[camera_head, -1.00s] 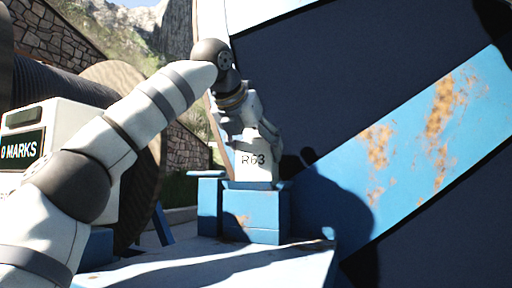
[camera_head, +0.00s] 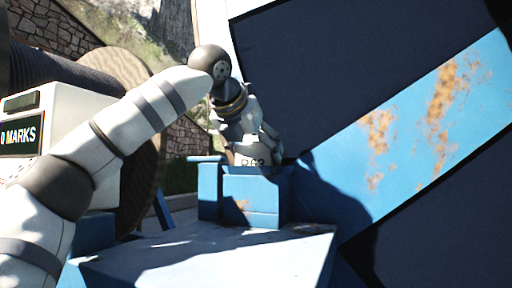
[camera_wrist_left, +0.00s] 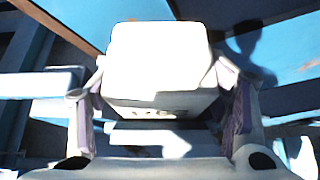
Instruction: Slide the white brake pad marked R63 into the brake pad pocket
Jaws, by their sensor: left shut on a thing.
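The white brake pad (camera_head: 250,160) marked R63 stands upright in the blue brake pad pocket (camera_head: 252,200), its lower part hidden behind the pocket's front wall. The top edge of that wall cuts across the lower part of the marking. My left gripper (camera_head: 246,138) is above the pocket and shut on the pad. In the left wrist view the pad (camera_wrist_left: 158,62) sits between the two fingers of my left gripper (camera_wrist_left: 162,112), with its marking partly visible. The inside of the pocket is hidden. My right gripper is not in view.
A large blue, rust-stained beam (camera_head: 420,130) crosses dark panels just right of the pocket. A pale, flat deck (camera_head: 220,255) lies in front. At left are a white box reading "0 MARKS" (camera_head: 50,125) and a wooden cable reel (camera_head: 140,190).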

